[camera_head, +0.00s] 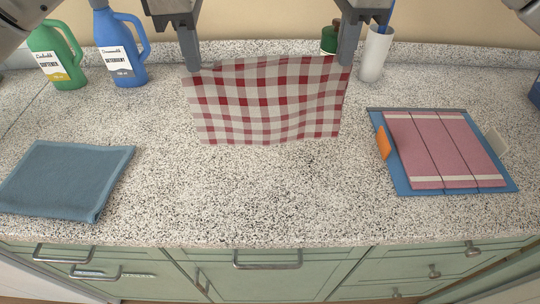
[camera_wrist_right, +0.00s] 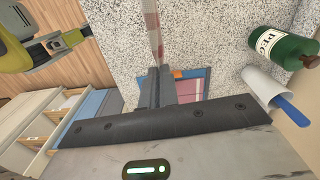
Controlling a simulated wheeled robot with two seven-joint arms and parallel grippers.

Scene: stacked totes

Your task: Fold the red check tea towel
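The red check tea towel (camera_head: 265,100), red and white squares, hangs spread out between my two grippers above the worktop. Its top edge is held near both upper corners and sags only slightly; whether its lower edge touches the counter I cannot tell. My left gripper (camera_head: 191,64) is shut on the upper left corner. My right gripper (camera_head: 347,60) is shut on the upper right corner. In the right wrist view the towel (camera_wrist_right: 153,35) shows edge-on, running up from the closed fingers of the right gripper (camera_wrist_right: 154,85).
A blue board (camera_head: 400,182) with a pink striped cloth (camera_head: 440,150) lies at right. A folded blue cloth (camera_head: 65,180) lies at left. Green (camera_head: 58,58) and blue (camera_head: 120,50) bottles stand back left; a white cup (camera_head: 375,55) and green bottle (camera_head: 329,40) stand behind. The front middle counter is clear.

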